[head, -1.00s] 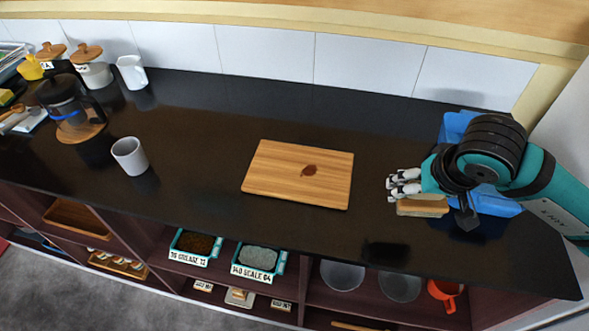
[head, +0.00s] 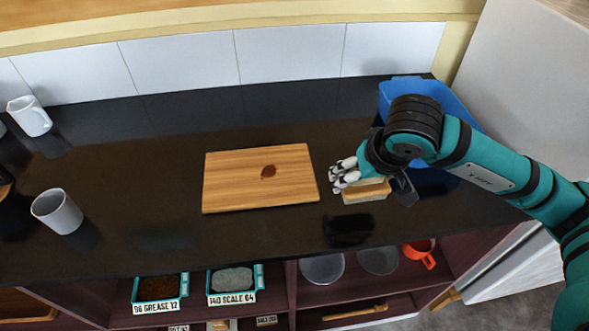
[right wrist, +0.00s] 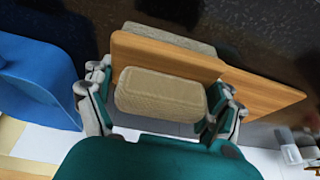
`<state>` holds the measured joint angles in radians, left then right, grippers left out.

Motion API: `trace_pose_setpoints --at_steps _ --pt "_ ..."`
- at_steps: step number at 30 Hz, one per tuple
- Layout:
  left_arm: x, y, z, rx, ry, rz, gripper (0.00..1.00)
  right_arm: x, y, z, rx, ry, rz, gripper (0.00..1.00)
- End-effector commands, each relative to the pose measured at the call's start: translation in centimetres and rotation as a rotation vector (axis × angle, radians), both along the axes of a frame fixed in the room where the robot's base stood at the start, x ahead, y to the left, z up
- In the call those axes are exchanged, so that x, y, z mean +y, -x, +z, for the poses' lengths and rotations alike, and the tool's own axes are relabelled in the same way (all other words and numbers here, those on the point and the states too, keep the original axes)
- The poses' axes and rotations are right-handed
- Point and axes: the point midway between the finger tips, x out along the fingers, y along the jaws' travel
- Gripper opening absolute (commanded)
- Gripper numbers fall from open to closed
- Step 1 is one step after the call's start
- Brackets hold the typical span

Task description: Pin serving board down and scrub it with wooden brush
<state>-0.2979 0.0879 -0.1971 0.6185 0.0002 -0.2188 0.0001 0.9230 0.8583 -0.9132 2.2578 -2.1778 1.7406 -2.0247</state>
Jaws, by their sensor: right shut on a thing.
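My right gripper (head: 343,174) is just right of the board. It is shut on the wooden brush (head: 366,191), which has a wooden body and pale bristles. In the right wrist view the brush (right wrist: 160,95) sits between the fingers of my right gripper (right wrist: 158,108), with the board (right wrist: 262,95) beyond it. I cannot tell whether the brush touches the counter. My left gripper is not in view.
A blue bin (head: 440,97) stands behind my right arm. A grey mug (head: 58,212) and a white pitcher (head: 30,117) stand at the left. Shelves below the counter hold labelled trays (head: 160,290), glass bowls and an orange mug (head: 420,252).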

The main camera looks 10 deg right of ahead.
Motion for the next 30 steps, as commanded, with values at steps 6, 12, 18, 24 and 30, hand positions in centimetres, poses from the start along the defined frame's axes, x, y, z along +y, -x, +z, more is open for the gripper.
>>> trace_pose_setpoints --at_steps 6,12,18,24,30 --pt "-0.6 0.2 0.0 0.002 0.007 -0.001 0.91 1.3 -1.6 0.3 -0.002 -0.003 -0.002 0.59" --pt "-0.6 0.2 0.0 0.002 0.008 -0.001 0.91 6.6 -7.3 1.5 -0.003 -0.005 -0.004 0.59" --pt "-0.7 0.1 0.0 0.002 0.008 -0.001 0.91 12.9 -12.2 3.6 -0.002 -0.005 0.001 0.59" --pt "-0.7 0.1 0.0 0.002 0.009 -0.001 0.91 16.8 -14.7 5.3 0.001 -0.007 0.0 0.59" --pt "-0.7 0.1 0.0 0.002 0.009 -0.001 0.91 18.0 -15.4 5.4 0.005 -0.008 0.0 0.59"
